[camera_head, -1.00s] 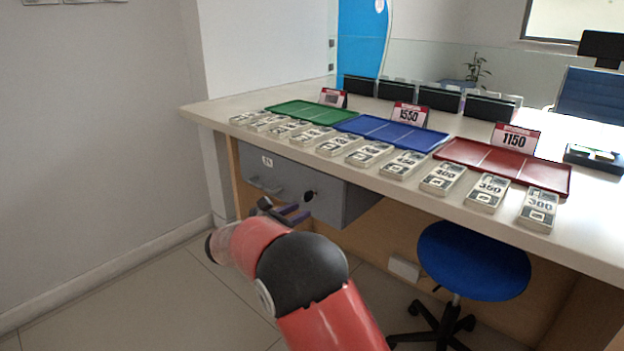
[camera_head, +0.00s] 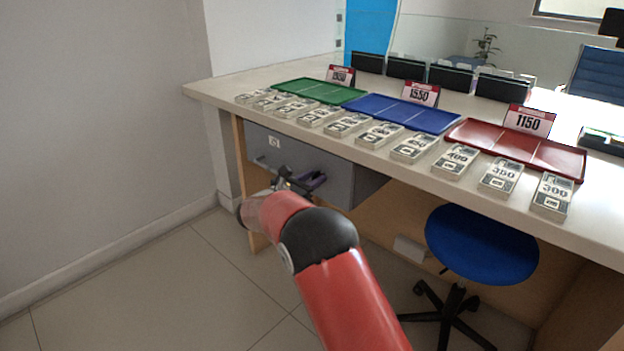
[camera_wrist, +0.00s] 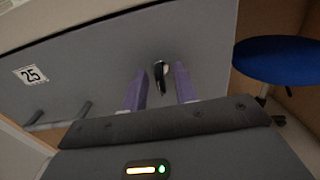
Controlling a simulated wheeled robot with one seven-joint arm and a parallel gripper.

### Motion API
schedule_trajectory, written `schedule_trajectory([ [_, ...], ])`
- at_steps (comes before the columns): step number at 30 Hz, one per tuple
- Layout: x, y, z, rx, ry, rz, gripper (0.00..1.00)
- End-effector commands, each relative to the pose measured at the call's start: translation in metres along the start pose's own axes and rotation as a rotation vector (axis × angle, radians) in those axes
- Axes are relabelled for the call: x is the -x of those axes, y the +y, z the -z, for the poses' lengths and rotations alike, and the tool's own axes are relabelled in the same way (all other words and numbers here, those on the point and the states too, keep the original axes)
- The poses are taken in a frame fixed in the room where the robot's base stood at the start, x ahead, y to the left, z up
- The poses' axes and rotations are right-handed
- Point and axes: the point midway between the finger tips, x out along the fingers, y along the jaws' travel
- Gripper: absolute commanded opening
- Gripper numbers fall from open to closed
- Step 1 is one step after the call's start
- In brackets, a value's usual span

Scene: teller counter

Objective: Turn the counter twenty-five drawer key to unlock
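The grey drawer (camera_head: 330,179) hangs under the left end of the counter, and its "25" label (camera_wrist: 30,74) shows in the wrist view. A dark key (camera_wrist: 160,76) with a bright spot at its lock sits in the drawer front. My gripper (camera_wrist: 157,84) is open, with one purple finger on each side of the key and a gap to it on both sides. In the head view my gripper (camera_head: 302,184) is at the drawer front and hides the lock. The drawer appears shut. The drawer handle (camera_wrist: 58,117) is at the lower left in the wrist view.
The counter (camera_head: 224,89) carries a green tray (camera_head: 318,90), a blue tray (camera_head: 400,112), a red tray (camera_head: 515,148) and several bundles of notes along its front edge. A blue stool (camera_head: 480,243) stands to the right below. The floor at left is clear.

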Motion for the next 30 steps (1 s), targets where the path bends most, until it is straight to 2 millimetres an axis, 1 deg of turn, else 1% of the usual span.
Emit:
schedule_trajectory([
  [2,0.0002,0.0001,0.0000,0.000,0.000,0.000,0.29],
  [3,0.0003,0.0001,0.0001,0.000,0.000,0.000,0.26],
  [9,0.0005,0.0001,0.0000,0.000,0.000,0.000,0.00],
  [20,0.0009,0.0003,0.0012,-0.020,0.000,-0.001,0.00],
  [26,0.0011,0.0004,0.0038,-0.102,-0.001,-0.002,0.00],
  [30,0.0012,0.0000,0.0050,-0.204,-0.002,-0.002,0.00],
])
